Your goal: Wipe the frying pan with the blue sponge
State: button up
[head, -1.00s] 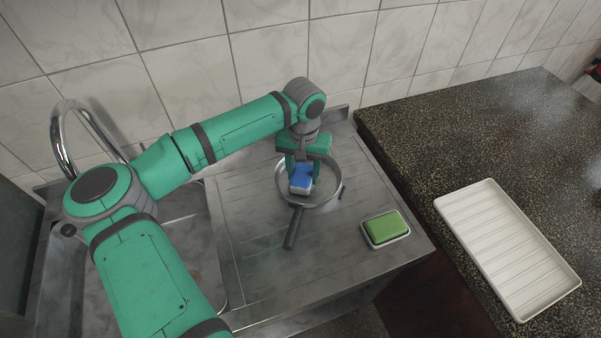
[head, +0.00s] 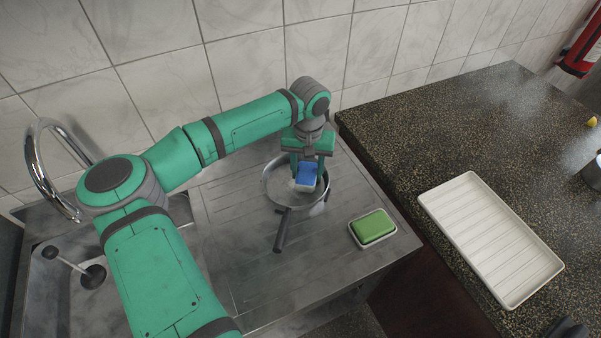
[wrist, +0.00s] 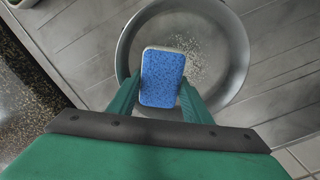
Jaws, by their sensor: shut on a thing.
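The frying pan (head: 270,190) sits on the ridged metal drainboard, its dark handle (head: 282,232) pointing toward the front. My gripper (head: 308,172) is shut on the blue sponge (head: 306,175) over the pan. In the wrist view the blue sponge (wrist: 161,78) is between the two green fingers, with the round pan (wrist: 236,50) beneath it. A pale speckled patch (wrist: 190,60) shows on the pan floor beside the sponge. I cannot tell whether the sponge touches the pan floor.
A green sponge (head: 373,225) lies in a small white dish right of the pan. A white ribbed tray (head: 440,205) rests on the dark speckled counter (head: 400,130). A curved tap (head: 38,175) and sink are at left. The tiled wall (head: 240,60) runs behind.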

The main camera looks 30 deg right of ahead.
jog(key=shift+d, duration=0.25)
jog(key=shift+w, duration=0.15)
jog(key=shift+r, duration=0.6)
jog(key=shift+a+r, duration=0.15)
jog(key=shift+r, duration=2.25)
jog(key=shift+r, duration=0.15)
